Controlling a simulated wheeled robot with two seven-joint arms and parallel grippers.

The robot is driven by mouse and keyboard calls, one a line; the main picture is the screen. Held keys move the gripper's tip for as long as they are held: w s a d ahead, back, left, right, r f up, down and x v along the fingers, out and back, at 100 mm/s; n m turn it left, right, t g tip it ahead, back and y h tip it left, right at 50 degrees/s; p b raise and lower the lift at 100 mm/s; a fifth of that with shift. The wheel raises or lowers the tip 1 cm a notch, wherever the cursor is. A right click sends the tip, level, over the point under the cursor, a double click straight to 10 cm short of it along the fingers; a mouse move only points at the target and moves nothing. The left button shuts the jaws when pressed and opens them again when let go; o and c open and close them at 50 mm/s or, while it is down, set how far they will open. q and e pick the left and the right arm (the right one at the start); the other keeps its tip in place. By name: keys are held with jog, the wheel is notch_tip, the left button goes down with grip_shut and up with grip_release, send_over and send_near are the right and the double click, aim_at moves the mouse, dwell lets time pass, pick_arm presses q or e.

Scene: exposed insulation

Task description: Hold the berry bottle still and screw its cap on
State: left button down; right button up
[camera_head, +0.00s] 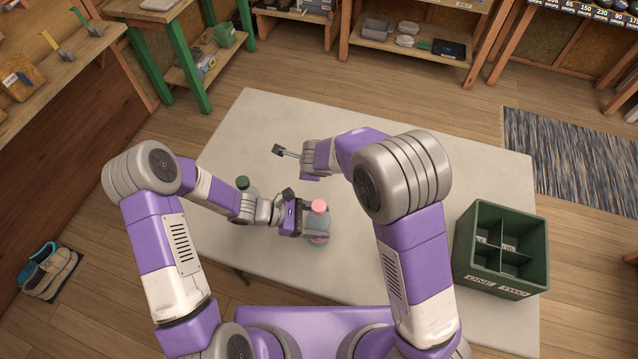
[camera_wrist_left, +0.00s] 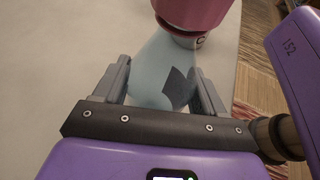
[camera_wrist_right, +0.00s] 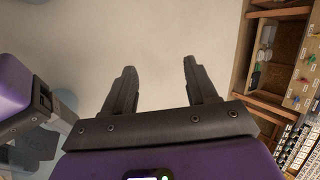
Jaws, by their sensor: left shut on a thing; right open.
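The berry bottle (camera_head: 318,233) is pale blue and see-through, and stands on the table in the head view. Its pink cap (camera_head: 319,206) sits at the bottle's top; I cannot tell whether it is threaded. My left gripper (camera_head: 305,219) is shut on the bottle from the left, below the cap. In the left wrist view the fingers lie on both sides of the bottle (camera_wrist_left: 152,78), under the pink cap (camera_wrist_left: 190,12). My right gripper (camera_wrist_right: 159,68) is open and empty over bare table, apart from the bottle, behind and left of the cap in the head view.
A second bottle with a dark green cap (camera_head: 243,182) stands left, partly behind my left arm. A green divided crate (camera_head: 502,286) sits at the table's right end. The table's (camera_head: 260,115) back and middle are clear. Shelves line the back wall.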

jog(key=s+d+r+n+g+h, duration=0.1)
jog(key=s+d+r+n+g, duration=0.15)
jog(key=s+r+n, duration=0.35)
notch_tip(320, 180, up, 7)
jog(key=n+g, duration=0.4)
jog(key=n, duration=0.5)
send_over(319, 206)
jog(key=shift+f+h, duration=0.15)
jog(key=shift+h, duration=0.25)
jog(key=shift+f, duration=0.1)
jog(key=shift+f, duration=3.95)
jog(key=shift+c, duration=0.4)
